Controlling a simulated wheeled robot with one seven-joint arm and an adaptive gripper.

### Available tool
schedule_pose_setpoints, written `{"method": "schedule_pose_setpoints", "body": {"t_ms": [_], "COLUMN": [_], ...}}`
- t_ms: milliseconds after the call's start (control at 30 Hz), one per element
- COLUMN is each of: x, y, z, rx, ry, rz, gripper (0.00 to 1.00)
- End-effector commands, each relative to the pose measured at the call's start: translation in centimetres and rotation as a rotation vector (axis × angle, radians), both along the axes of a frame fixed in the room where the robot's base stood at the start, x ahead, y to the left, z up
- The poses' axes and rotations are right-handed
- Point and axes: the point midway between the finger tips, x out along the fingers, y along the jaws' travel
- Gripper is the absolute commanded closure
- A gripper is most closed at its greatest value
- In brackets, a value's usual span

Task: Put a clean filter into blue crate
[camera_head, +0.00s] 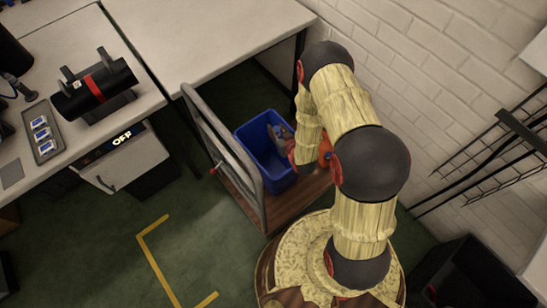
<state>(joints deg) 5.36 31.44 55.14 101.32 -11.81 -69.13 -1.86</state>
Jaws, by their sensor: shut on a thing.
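A blue crate (252,137) stands on a wooden cart (242,198) beside the white table. My arm reaches down over the crate from the right, and my gripper (274,133) is at its opening, near the right side. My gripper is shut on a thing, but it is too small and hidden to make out. On the left bench, a grey tray (48,155) holds three small blue-and-white pieces (41,134) that look like filters.
The cart's grey handle frame (222,135) rises left of the crate. A black cylinder with a red band (95,88) rests on the left bench. A white table (205,35) is behind, a brick wall and black rack (500,150) at right. Green floor at front left is clear.

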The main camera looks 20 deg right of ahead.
Motion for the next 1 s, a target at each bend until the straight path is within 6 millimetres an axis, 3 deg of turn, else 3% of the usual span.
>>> {"method": "schedule_pose_setpoints", "body": {"t_ms": [600,967,1000], "x": [-0.1,-0.1,-0.1], "y": [0.1,0.1,0.1], "z": [-5.5,-5.9,-5.9], "rx": [0.0,0.0,0.0], "ry": [0.002,0.001,0.001], "rz": [0.005,0.004,0.004], "gripper": [0.96,0.96,0.73]}}
